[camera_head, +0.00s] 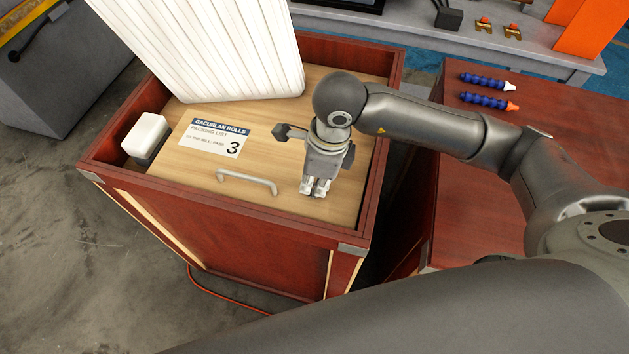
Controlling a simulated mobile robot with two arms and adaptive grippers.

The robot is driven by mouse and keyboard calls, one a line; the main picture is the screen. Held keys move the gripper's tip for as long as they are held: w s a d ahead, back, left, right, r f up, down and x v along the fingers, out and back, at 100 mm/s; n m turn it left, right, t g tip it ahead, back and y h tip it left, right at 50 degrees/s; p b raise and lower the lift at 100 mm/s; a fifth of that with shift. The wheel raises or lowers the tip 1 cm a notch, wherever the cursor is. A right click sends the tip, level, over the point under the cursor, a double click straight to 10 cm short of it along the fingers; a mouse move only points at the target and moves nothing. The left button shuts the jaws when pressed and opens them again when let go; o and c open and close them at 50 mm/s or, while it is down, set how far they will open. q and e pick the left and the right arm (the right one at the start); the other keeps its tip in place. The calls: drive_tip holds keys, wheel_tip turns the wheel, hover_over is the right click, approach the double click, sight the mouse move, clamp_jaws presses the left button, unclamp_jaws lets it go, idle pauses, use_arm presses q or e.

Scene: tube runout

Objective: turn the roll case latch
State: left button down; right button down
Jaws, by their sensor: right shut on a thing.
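The roll case (228,250) is a red-brown wooden crate with a light plywood lid (210,165) set inside its rim. A metal bar handle (246,181) is fixed on the lid. My right gripper (316,190) points down at the lid, right of the handle and close to the front rim. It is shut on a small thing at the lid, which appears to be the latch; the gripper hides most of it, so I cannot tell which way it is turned. My left gripper is not in view.
A white pleated block (215,45) covers the back of the lid. A packing list label (213,138) and a white-and-dark block (147,135) are at the left. A red-brown surface (480,190) with blue hoses (487,82) stands at the right, across a narrow gap.

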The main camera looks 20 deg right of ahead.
drive_tip(key=c, duration=1.5)
unclamp_jaws()
drive_tip(key=shift+r+p, duration=1.9)
drive_tip(key=shift+r, duration=1.15)
